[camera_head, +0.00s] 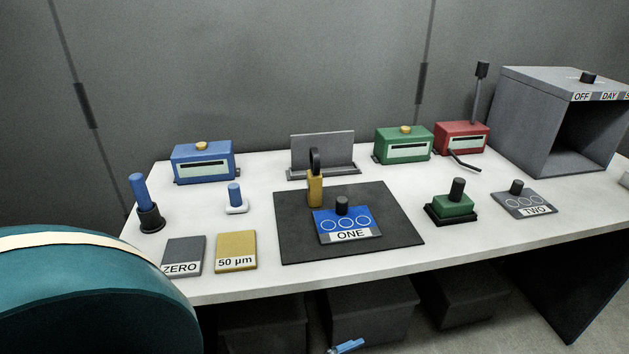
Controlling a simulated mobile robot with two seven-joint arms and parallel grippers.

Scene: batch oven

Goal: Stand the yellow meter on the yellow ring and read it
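A small yellow upright piece (315,191) with a black loop on top, which looks like the yellow meter, stands on the dark mat (287,235). It is just behind the left part of the blue plate marked ONE (349,236). The plate carries a dark knob and a row of three ring outlines, which look pale. I cannot make out a yellow ring among them. No reading on the yellow piece is legible from here.
A grey ZERO block (183,256) and a yellow 50 µm block (236,252) lie front left. Blue (203,163), green (403,145) and red (461,137) boxes stand behind. A grey oven (545,120) stands right. A large teal rounded thing (80,300) blocks the lower left.

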